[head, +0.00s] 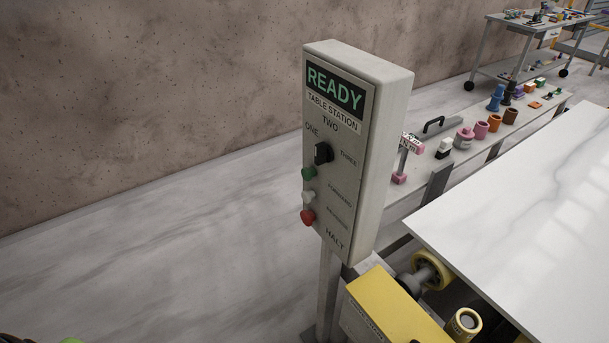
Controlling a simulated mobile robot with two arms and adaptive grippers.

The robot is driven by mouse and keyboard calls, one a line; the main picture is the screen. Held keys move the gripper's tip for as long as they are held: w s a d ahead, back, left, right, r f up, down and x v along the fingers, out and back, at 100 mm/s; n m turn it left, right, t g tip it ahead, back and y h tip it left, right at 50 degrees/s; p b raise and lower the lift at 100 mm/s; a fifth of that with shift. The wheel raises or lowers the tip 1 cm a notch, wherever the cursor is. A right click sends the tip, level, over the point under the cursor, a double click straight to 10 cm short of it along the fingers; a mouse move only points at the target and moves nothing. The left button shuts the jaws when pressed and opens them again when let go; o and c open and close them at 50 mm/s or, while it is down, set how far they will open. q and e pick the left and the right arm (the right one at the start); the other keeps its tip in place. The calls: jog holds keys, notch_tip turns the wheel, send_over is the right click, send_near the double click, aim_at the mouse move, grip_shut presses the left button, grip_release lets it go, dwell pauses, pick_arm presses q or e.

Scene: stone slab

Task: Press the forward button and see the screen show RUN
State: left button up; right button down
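The control panel (385,150) is an upright grey box on a post. Its screen (335,88) shows READY in green letters, above the words TABLE STATION. A black selector knob (323,153) sits among the labels ONE, TWO and THREE. Below it, along the panel's left edge, are a green button (309,173), a white button (308,196) and a red button (307,217). The small label (340,195) lower right of the green button appears to read FORWARD. The lowest label reads HALT. Nothing touches the buttons. Neither gripper can be made out in the head view.
A white stone slab (530,210) lies right of the panel, with yellow machine parts (393,310) below. Behind stands a bench (455,160) with several small coloured items, and a wheeled cart (535,30). The floor (180,260) left of the panel is clear.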

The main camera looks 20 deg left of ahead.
pick_arm(q)
grip_shut()
jog(key=shift+a, duration=0.15)
dwell(1.1)
